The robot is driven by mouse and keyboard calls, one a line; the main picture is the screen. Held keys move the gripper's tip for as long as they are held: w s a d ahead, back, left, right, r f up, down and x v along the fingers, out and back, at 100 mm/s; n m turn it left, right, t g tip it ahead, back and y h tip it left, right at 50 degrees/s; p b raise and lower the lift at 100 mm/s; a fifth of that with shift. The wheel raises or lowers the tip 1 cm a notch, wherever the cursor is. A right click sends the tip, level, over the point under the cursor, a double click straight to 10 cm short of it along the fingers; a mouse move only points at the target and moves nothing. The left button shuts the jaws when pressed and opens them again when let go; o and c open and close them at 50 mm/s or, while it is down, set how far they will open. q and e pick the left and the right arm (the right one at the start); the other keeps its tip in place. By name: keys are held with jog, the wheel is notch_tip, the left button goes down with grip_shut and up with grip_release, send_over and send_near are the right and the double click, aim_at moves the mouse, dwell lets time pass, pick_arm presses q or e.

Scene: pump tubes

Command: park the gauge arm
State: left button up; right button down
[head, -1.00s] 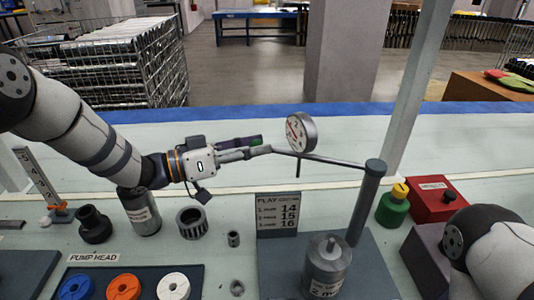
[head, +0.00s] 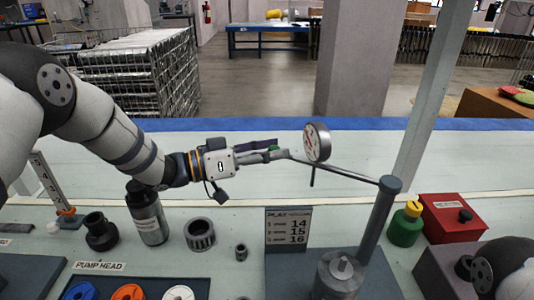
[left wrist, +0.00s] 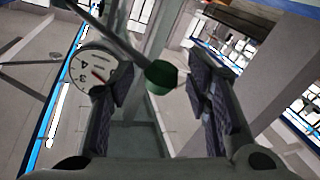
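The gauge arm is a thin dark rod (head: 350,174) reaching left from the top of a grey post (head: 381,220). A round white dial gauge (head: 317,142) sits near its free end. A green end knob (head: 274,148) also shows in the left wrist view (left wrist: 160,77). My left gripper (head: 280,153) is at this free end. In the left wrist view my left gripper (left wrist: 162,88) is open, its dark pads on either side of the knob with gaps visible. The dial (left wrist: 95,75) is beside the left finger. My right gripper is out of view.
A placard (head: 287,230) and a grey cylinder (head: 339,275) stand near the post. A dark canister (head: 148,215) and a ribbed ring (head: 199,234) stand below my left arm.

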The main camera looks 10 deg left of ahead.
pick_arm(q)
jog(key=shift+w+x, duration=0.2)
jog(key=shift+x, duration=0.8)
jog(key=shift+v, duration=0.8)
jog(key=v, duration=1.1)
jog(key=shift+a, duration=0.2)
